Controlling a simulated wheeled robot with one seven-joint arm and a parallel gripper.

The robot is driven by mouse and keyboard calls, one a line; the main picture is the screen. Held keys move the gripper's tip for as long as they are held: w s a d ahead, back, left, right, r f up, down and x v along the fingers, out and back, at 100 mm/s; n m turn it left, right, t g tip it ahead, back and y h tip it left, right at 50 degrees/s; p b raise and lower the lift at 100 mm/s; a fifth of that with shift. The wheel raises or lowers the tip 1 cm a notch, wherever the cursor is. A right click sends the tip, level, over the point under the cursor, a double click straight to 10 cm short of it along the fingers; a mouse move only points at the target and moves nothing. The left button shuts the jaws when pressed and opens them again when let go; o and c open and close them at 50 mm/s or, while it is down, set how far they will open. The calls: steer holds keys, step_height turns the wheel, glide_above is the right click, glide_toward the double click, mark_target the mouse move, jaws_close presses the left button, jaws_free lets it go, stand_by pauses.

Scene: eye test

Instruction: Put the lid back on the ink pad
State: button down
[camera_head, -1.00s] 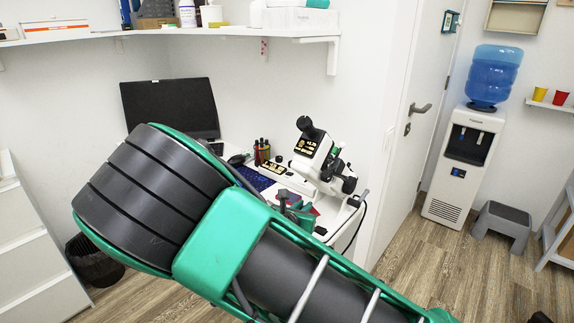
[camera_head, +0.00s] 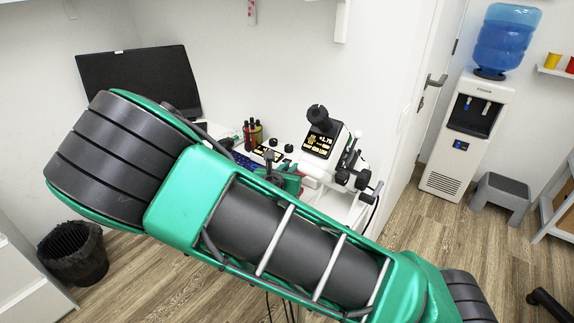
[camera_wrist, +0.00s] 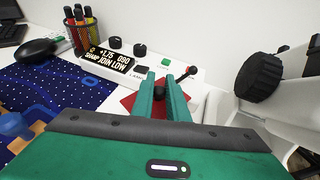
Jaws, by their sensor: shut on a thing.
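In the wrist view, my gripper (camera_wrist: 161,82) has its two green fingers close together over the white desk. A small dark piece (camera_wrist: 160,93) shows between them, and I take it to be the knob of the lid. A flat red thing (camera_wrist: 128,102) shows on both sides of the fingers. The fingers cover its middle, so I cannot tell whether it is the lid, the ink pad or both, or whether it touches the desk. In the head view, my gripper (camera_head: 289,180) is small and partly hidden behind my arm.
A white device with a black display (camera_wrist: 112,60) stands just behind the fingers. A white instrument with black knobs (camera_head: 323,140) stands close on the right. A pen holder (camera_wrist: 85,37), a mouse (camera_wrist: 36,50) and a blue patterned mat (camera_wrist: 60,90) lie to the left.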

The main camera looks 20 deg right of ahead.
steer(key=shift+a+f, duration=0.15)
steer(key=shift+f, duration=2.4)
steer(key=shift+s+r, duration=0.1)
steer(key=shift+s, duration=0.05)
steer(key=shift+f, duration=0.2)
stand_by(0.4)
steer(key=c, duration=1.2)
jaws_free()
steer(key=shift+r, duration=0.1)
steer(key=shift+r, duration=3.4)
steer(key=shift+c, duration=0.5)
